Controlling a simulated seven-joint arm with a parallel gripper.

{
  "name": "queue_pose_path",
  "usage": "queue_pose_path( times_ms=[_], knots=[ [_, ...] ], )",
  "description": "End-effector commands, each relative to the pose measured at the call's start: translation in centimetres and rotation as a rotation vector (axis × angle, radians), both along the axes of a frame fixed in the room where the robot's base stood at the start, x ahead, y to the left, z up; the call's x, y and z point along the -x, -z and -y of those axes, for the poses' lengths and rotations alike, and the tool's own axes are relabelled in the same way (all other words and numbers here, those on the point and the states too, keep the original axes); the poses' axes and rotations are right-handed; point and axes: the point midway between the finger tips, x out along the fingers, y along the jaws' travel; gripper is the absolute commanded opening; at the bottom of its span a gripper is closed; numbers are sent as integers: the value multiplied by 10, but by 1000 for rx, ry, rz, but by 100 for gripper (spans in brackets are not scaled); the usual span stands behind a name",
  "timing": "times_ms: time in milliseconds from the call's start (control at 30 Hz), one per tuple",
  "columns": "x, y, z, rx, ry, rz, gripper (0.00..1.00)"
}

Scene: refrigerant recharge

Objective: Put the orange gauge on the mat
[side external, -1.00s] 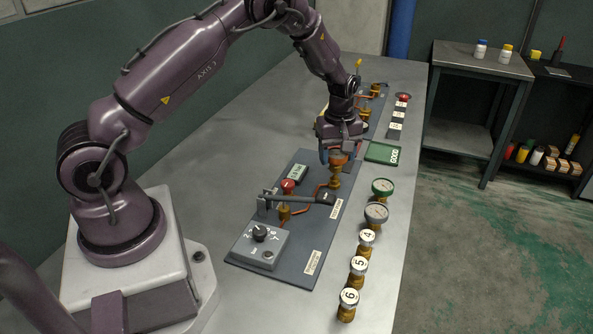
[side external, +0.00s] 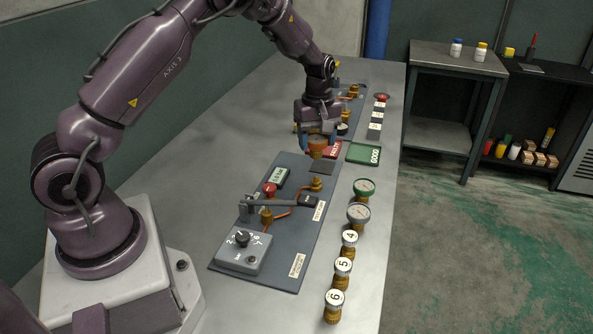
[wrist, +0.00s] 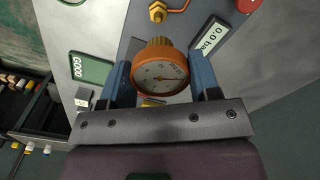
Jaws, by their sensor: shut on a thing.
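The orange gauge (side external: 317,144) is held between the blue fingers of my gripper (side external: 318,137), past the far end of the near panel. In the wrist view, the gauge (wrist: 160,72) shows its pale dial toward the camera, with a finger on each side. A green mat marked GOOD (side external: 363,154) lies to the right of the gauge, and it also shows in the wrist view (wrist: 91,69). I cannot tell the exact height of the gauge above the table.
The near panel (side external: 282,210) carries a bare brass fitting (side external: 316,184), a lever (side external: 275,203), a red button (side external: 269,188) and a dial box (side external: 243,248). A green gauge (side external: 364,188), a grey gauge (side external: 358,213) and numbered brass fittings (side external: 343,268) line the right table edge.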

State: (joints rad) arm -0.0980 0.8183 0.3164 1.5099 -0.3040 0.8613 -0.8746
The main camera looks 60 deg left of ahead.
Motion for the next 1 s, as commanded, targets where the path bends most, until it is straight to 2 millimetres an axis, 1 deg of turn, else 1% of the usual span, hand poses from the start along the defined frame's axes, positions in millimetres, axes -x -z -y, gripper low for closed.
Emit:
queue_pose_path(
  times_ms=[33, 100, 200, 300, 367, 467, 700, 867, 1000],
  knots=[
    [8, -15, -5, -1, -35, 4, 34],
    [22, -29, -9, 0, -112, 4, 34],
    [44, -42, -13, 2, -245, 2, 34],
    [61, -42, -13, 1, -360, -1, 34],
    [63, -39, -14, 1, -404, -2, 34],
    [54, -33, -18, -1, -437, -1, 34],
    [8, -10, -37, -1, -439, -1, 34],
    [-20, 4, -49, -1, -437, -1, 34],
    [-40, 31, -57, 0, -437, -2, 34]
  ],
)
